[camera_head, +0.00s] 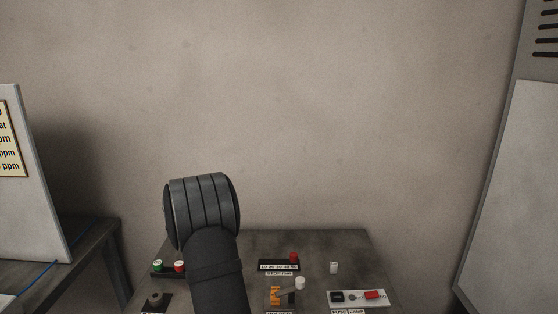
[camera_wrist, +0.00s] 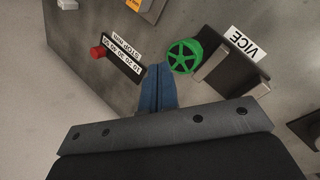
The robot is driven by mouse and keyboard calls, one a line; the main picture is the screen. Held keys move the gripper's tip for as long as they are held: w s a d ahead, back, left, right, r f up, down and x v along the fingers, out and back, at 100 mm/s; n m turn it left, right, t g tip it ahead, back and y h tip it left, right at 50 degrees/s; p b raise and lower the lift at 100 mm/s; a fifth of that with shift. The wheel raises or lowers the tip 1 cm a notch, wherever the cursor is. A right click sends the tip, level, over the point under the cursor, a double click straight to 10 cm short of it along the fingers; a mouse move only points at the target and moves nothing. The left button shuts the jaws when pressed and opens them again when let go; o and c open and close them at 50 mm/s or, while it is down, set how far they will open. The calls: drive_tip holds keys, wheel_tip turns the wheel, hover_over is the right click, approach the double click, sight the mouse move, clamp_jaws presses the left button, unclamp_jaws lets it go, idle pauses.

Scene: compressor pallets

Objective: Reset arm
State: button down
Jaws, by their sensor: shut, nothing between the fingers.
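My gripper (camera_wrist: 158,72) shows in the wrist view as two blue fingers pressed together, with nothing between them. It hangs over the grey panel table, with the green handwheel (camera_wrist: 183,57) of the vice just to the right of its fingertips. In the head view my dark arm rises in front of the table (camera_head: 335,240), and the gripper itself is hidden there. The arm covers part of the table's left half.
A red slider knob (camera_wrist: 97,53) sits on a labelled black scale. In the head view, green (camera_head: 157,265) and red (camera_head: 180,266) buttons, a white-knobbed lever (camera_head: 300,283) and a white plate with a red part (camera_head: 374,295) stand on the table. Boards flank both sides.

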drive_tip(key=m, duration=0.1)
drive_tip(key=a+m, duration=0.1)
drive_tip(key=m, duration=0.1)
drive_tip(key=w+m+y, duration=0.1)
drive_tip(key=shift+a+f+m, duration=0.2)
drive_tip(key=shift+a+m, duration=0.1)
drive_tip(key=shift+m, duration=0.1)
